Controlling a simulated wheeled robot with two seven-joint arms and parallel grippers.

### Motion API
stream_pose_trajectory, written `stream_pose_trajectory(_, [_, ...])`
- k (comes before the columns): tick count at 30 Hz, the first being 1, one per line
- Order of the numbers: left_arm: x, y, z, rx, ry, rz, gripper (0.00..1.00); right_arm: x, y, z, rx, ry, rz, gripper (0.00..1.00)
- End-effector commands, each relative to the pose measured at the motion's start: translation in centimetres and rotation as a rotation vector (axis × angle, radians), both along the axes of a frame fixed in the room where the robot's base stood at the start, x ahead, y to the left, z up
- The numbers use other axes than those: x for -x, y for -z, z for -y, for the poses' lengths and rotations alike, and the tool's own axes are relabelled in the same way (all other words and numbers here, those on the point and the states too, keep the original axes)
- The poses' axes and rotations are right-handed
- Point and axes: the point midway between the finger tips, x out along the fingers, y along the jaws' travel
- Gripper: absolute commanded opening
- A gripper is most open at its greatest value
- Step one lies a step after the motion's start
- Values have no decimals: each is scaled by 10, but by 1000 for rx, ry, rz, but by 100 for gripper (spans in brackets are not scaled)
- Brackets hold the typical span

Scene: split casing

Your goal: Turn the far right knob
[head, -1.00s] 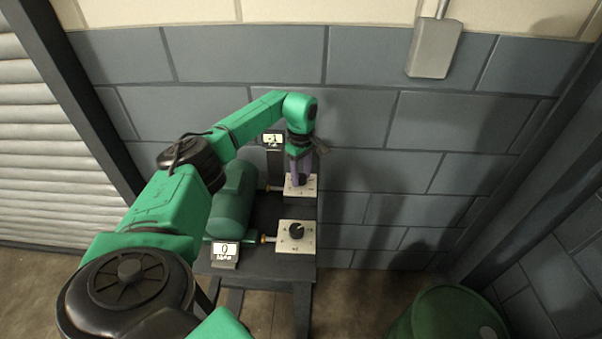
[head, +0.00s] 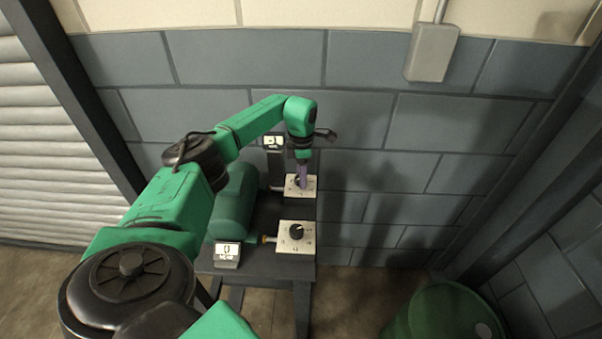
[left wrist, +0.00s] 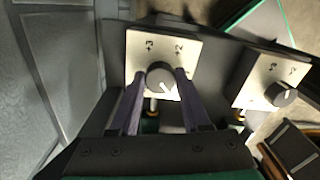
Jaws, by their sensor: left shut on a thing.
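The far right knob is a round dark knob on a pale square plate (head: 312,189) at the back of the dark stand. In the left wrist view the knob (left wrist: 160,75) is dark with a white pointer mark, and its plate (left wrist: 139,45) has printed numbers such as +3 and +2. My left gripper (head: 301,184) reaches down onto this knob; its purple fingers (left wrist: 163,84) are on both sides of it, shut on it. In the head view the fingers hide most of the knob. My right gripper is not in view.
A nearer knob (head: 296,232) sits on a similar plate, also visible in the left wrist view (left wrist: 279,95). A green cylinder (head: 233,200) lies left of the plates. Small displays stand at the front (head: 228,249) and back (head: 273,142). A green barrel (head: 440,315) stands at lower right.

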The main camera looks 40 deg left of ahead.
Motion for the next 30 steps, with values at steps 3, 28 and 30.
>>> stream_pose_trajectory(3, [-2, -5, -1, 0, -111, 10, 0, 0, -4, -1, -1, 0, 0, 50])
stream_pose_trajectory(28, [-4, -6, -3, 4, -899, 12, 0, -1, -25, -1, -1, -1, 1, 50])
stream_pose_trajectory(30, [-4, -6, -3, 6, -966, 12, 0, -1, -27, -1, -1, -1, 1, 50])
